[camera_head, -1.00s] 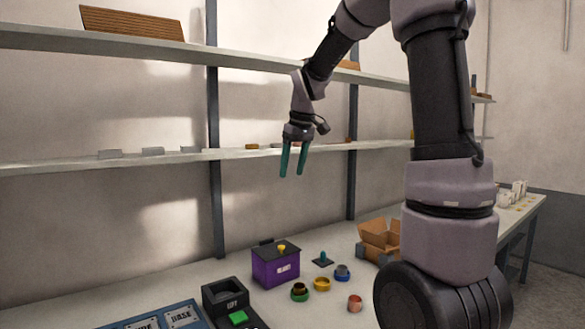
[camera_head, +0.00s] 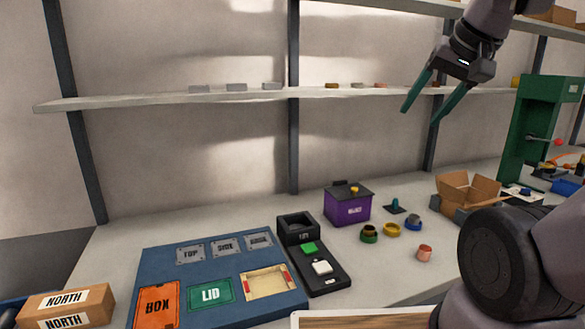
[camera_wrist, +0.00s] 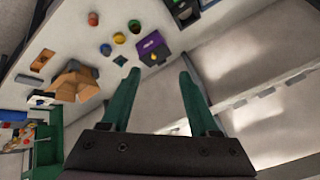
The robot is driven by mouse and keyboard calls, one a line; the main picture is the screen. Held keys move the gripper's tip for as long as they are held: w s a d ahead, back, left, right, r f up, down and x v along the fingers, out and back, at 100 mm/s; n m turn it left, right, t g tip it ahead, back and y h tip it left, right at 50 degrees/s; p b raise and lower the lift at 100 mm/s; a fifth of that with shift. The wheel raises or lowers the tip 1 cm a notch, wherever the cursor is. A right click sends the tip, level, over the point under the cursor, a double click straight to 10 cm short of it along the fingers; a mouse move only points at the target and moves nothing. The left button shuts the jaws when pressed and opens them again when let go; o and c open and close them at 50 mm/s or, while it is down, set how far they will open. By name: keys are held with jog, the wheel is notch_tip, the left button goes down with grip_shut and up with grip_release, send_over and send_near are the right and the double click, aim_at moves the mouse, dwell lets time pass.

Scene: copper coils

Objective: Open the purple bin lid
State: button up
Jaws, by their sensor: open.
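The purple bin (camera_head: 347,206) stands on the white table near the back wall. Its dark lid (camera_head: 349,188) lies on top and looks closed, with a small yellow knob (camera_head: 354,189) on it. The bin also shows in the wrist view (camera_wrist: 150,42), beyond the fingertips. My gripper (camera_head: 421,116) has green fingers spread apart and empty. It hangs in the air above and to the right of the bin, well clear of it. Both fingers also show in the wrist view (camera_wrist: 157,75).
Coloured round pieces (camera_head: 391,230) and a teal-topped stand (camera_head: 395,205) are right of the bin. A black device (camera_head: 297,227) with a green button is to its left. An open cardboard box (camera_head: 468,191) stands farther right. A shelf (camera_head: 180,97) runs above the table.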

jog(key=w+r+n+g, duration=0.15)
jog(key=w+n, duration=0.25)
jog(key=w, duration=0.6)
jog(key=n+g+h, duration=0.2)
jog(key=n+g, duration=0.3)
jog(key=n, duration=0.8)
send_over(355, 188)
notch_tip(355, 188, down, 24)
notch_tip(355, 188, down, 10)
jog(key=shift+w+f, duration=0.1)
grip_shut()
